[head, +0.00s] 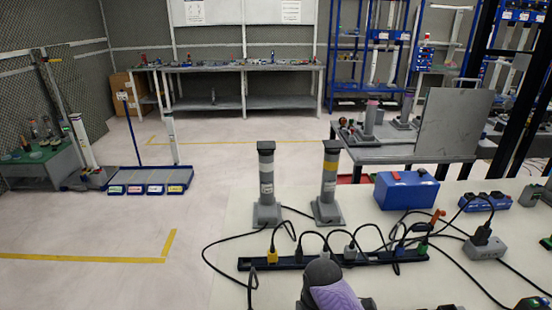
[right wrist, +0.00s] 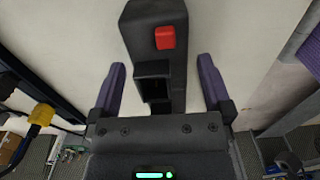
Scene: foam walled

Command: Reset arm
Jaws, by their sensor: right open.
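In the right wrist view my right gripper (right wrist: 160,66) is open, its two purple fingers spread wide apart. A dark grey bar with a red square button and a black hollow block shows between the fingers, with a gap on both sides; I cannot tell whether it is part of me. A pale surface lies behind it. In the head view a rounded dark grey and purple piece, probably part of my arm, rises at the bottom centre. No gripper fingers can be made out there, and my left gripper is not in view.
The white table (head: 235,225) carries a dark power strip (head: 325,261) with several plugs and loose black cables. Two grey posts (head: 266,185) (head: 329,185) stand behind it. A blue box (head: 405,190) sits to the right. The floor beyond, at left, is mostly clear.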

